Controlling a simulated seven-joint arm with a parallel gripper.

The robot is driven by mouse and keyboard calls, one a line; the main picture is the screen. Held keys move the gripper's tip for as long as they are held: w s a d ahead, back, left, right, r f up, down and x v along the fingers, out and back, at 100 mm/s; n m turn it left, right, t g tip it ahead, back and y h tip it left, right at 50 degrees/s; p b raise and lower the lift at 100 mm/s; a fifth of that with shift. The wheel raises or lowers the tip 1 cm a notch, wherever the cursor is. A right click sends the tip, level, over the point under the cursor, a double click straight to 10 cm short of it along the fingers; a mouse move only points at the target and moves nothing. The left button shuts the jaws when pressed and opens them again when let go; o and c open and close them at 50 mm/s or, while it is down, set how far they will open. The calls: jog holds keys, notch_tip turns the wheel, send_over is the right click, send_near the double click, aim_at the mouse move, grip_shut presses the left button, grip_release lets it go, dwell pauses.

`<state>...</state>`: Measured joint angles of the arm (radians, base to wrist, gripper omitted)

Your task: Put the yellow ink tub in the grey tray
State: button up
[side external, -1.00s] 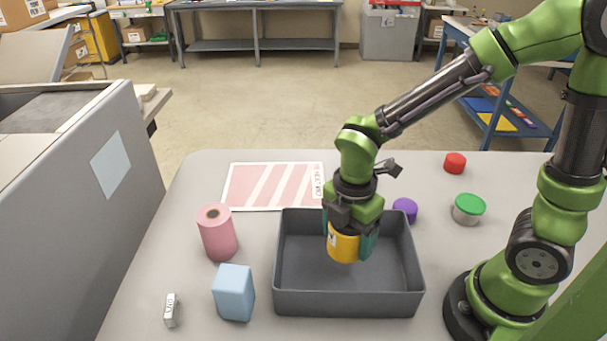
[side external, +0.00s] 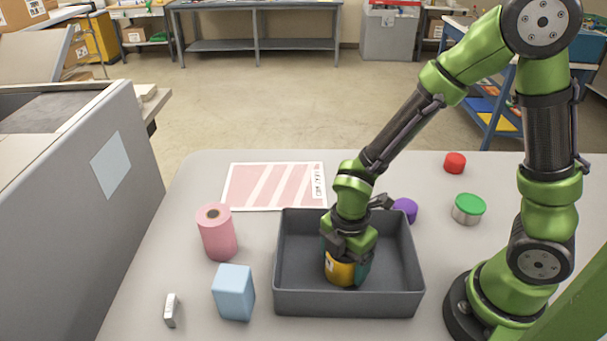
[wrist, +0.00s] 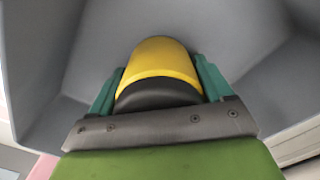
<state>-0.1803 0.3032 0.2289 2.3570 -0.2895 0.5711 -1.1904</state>
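The yellow ink tub (side external: 341,270) is inside the grey tray (side external: 345,302), low between its walls. My gripper (side external: 346,268) is shut on the tub, with one finger on each side. In the wrist view the tub (wrist: 163,62) shows yellow with a dark band, between the two green fingers of my gripper (wrist: 158,85). The tray's grey floor and walls (wrist: 243,35) surround it there. I cannot tell whether the tub touches the tray floor.
A pink roll (side external: 217,233) and a light blue block (side external: 233,293) stand left of the tray. A purple item (side external: 405,209), a green-lidded tin (side external: 468,209) and a red cap (side external: 455,162) are to the right. A striped pink sheet (side external: 272,186) lies behind.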

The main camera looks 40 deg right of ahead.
jog(key=o, duration=0.3)
notch_tip(320, 180, up, 12)
jog(key=shift+f, duration=0.1)
jog(key=shift+d+r, duration=0.1)
jog(key=shift+r, duration=0.2)
jog(key=s+d+r+m+t+y, duration=0.1)
jog(key=d+r+m+t, duration=0.2)
jog(key=m, duration=0.8)
jog(key=s+d+r+m+t+y, duration=0.1)
jog(key=s+d+r+m+t, duration=0.1)
jog(key=d+r+m+t, duration=0.2)
jog(key=shift+d+r+m, duration=0.3)
jog(key=shift+r+m, duration=1.55)
jog(key=shift+m, duration=1.75)
